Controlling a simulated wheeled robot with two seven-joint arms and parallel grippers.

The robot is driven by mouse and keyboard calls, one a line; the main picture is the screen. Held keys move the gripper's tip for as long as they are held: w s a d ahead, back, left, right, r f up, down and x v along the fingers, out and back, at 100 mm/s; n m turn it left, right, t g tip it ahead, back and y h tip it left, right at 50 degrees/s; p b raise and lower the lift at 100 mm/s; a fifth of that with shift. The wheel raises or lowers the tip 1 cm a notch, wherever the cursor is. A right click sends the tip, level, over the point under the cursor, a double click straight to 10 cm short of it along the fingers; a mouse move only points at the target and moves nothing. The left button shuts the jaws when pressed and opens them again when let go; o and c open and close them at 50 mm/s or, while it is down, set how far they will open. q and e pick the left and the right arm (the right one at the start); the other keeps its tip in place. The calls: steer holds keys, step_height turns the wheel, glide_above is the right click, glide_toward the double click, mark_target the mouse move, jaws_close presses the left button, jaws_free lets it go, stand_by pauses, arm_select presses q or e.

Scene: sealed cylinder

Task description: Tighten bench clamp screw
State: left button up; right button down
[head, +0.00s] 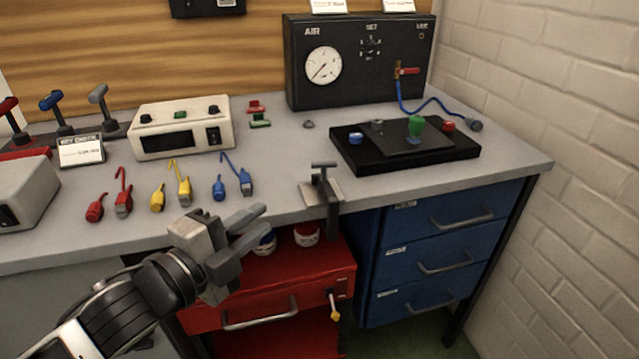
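The bench clamp (331,205) is dark grey metal and sits at the front edge of the grey bench, right of centre. Its screw (323,167) stands upright with a T-shaped bar on top. My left gripper (264,218) is in front of the bench edge, to the left of the clamp and apart from it. Its two grey fingers point right with a gap between them, and nothing shows in the gap. My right gripper is out of the picture.
Red, yellow and blue cabled plugs (182,190) lie left of the clamp. A black tray (460,152) with small coloured parts is to its right. Below are a red drawer unit (300,280) and blue drawers (440,240). A brick wall (560,90) bounds the right.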

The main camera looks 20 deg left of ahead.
mark_target(321, 167)
arm_select(q)
steer(key=w+d, duration=0.2)
steer(key=w, duration=0.3)
steer(key=w+d+r+m, duration=0.1)
steer(key=w+d, duration=0.1)
steer(key=w, duration=0.2)
steer(key=w+d+r+m+b, duration=0.1)
steer(key=w+d, duration=0.1)
steer(key=w, duration=0.3)
steer(key=shift+w+r+h, duration=0.25)
steer(key=shift+w+h, duration=0.1)
steer(key=shift+h, duration=0.05)
jaws_close()
